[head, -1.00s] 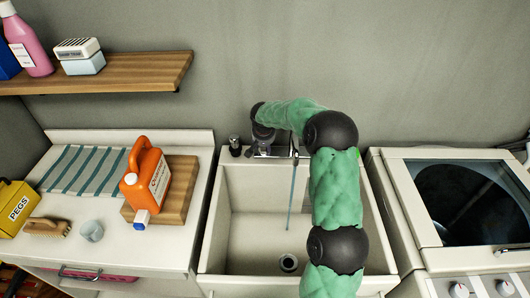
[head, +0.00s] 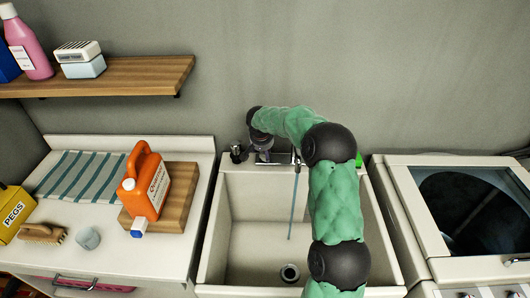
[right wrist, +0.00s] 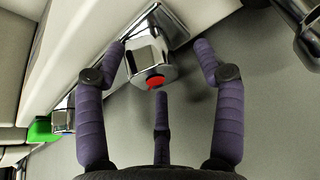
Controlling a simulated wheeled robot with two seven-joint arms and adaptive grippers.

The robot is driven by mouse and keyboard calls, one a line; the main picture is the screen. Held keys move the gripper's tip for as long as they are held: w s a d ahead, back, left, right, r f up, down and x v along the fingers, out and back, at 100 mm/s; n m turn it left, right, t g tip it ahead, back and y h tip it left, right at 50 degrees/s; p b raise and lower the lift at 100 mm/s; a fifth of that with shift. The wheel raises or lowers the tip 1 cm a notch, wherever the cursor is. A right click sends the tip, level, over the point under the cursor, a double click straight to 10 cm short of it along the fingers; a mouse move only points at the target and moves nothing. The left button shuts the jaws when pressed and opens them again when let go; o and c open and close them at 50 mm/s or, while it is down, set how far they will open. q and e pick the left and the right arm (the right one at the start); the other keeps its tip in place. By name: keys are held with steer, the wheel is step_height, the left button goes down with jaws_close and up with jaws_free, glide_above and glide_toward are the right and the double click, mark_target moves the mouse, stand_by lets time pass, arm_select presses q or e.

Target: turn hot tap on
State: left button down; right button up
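A chrome tap head with a red button (right wrist: 155,80) sits between the fingers of my right gripper (right wrist: 158,52) in the right wrist view. The fingers are spread and open around it, and I cannot tell whether any touches it. In the head view my right gripper (head: 262,143) points down at the back rim of the sink and largely hides this tap. Another chrome tap with a blue mark (right wrist: 66,117) shows at the left of the wrist view. A thin stream of water (head: 293,208) falls into the sink (head: 240,235). My left gripper is not in view.
A small dark and chrome fitting (head: 237,153) stands left of my gripper. A green object (head: 359,160) shows behind my arm. The counter (head: 105,220) at left holds an orange bottle (head: 150,185). A wooden shelf (head: 130,75) is above, and a washing machine (head: 405,215) stands at right.

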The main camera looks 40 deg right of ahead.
steer(key=shift+s+d, duration=0.1)
steer(key=shift+s, duration=0.05)
steer(key=shift+r, duration=0.1)
steer(key=v, duration=1.1)
steer(key=shift+a+r, duration=0.2)
steer(key=shift+r, duration=0.05)
